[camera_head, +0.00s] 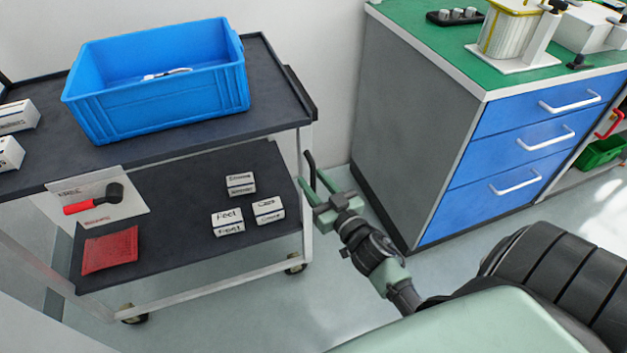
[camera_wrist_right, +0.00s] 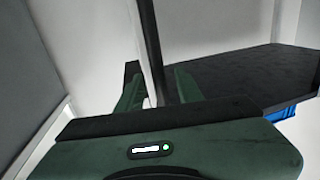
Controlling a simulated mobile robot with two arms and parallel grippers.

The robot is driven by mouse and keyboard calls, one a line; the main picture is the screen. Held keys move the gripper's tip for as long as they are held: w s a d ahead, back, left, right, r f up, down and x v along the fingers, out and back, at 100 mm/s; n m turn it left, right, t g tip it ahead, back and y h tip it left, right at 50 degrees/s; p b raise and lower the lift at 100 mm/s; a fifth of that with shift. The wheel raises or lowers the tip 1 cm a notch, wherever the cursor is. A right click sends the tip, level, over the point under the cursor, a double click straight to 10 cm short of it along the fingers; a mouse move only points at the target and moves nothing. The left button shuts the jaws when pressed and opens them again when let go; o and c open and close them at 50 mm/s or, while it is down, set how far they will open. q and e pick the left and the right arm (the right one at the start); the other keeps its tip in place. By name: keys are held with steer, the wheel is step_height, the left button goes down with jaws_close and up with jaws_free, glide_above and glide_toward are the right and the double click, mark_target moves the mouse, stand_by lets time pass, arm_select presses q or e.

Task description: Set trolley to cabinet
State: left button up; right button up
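The trolley (camera_head: 278,85) stands at the left, with two dark shelves and a pale metal frame. Its dark handle (camera_head: 309,163) hangs down at its right end. The grey cabinet (camera_head: 408,130) with blue drawers and a green top stands to the right, with a floor gap between them. My right gripper (camera_head: 313,181) is at the handle's lower part. In the right wrist view the handle bar (camera_wrist_right: 150,45) runs between the parted fingers of my right gripper (camera_wrist_right: 158,88), which look open around it; contact is not clear. My left gripper is not in view.
A blue crate (camera_head: 165,109) sits on the trolley's top shelf, with white boxes (camera_head: 15,117) at its left. Several small boxes (camera_head: 228,222) and a red packet (camera_head: 110,250) lie on the lower shelf. Pale floor (camera_head: 335,290) is free before the gap.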

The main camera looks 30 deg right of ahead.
steer(key=shift+w, duration=0.3)
jaws_close()
stand_by(1.3)
